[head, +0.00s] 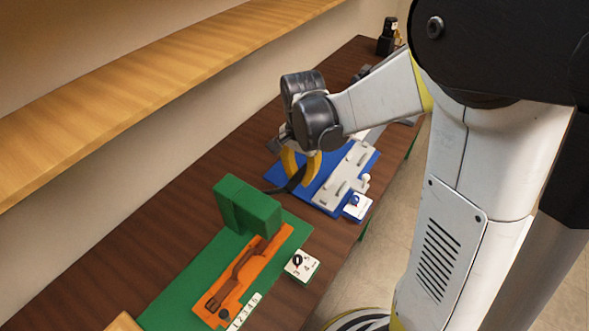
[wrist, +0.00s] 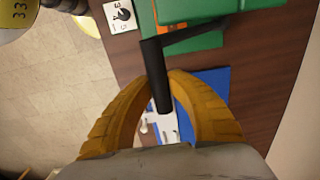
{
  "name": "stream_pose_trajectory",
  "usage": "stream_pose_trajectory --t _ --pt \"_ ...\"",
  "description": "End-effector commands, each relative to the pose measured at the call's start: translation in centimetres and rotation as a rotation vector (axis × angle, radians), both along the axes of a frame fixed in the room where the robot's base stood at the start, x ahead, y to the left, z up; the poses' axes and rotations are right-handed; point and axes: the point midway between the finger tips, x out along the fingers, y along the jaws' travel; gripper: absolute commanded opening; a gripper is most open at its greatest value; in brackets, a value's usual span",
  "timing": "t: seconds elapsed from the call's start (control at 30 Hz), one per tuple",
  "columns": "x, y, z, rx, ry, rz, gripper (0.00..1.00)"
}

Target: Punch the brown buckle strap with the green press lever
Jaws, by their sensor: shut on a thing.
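The green press (head: 248,205) stands on a green base at front centre in the head view, and part of it shows at the top of the wrist view (wrist: 185,12). The brown buckle strap (head: 238,272) lies along an orange holder (head: 272,248), its buckle at the near end and its far end running up to the press. The press lever (wrist: 155,72) has a black bar handle, also visible in the head view (head: 291,181). My gripper (wrist: 163,80) has its yellow fingers closed around that handle, beyond the press in the head view (head: 301,172).
A dial card (head: 301,266) and a number strip (head: 245,311) lie beside the holder. A blue board (head: 319,190) with a pale grey fixture (head: 345,177) lies beyond the press. A wooden shelf (head: 130,88) runs along the wall above the left side.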

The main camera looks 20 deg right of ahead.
Motion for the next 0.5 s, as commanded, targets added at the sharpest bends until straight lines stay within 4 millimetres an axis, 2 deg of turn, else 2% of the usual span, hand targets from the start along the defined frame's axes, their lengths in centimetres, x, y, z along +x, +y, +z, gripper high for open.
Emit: stream_pose_trajectory --t 0.5 --pt "-0.69 -0.50 -0.85 -0.002 0.002 -0.002 0.04"
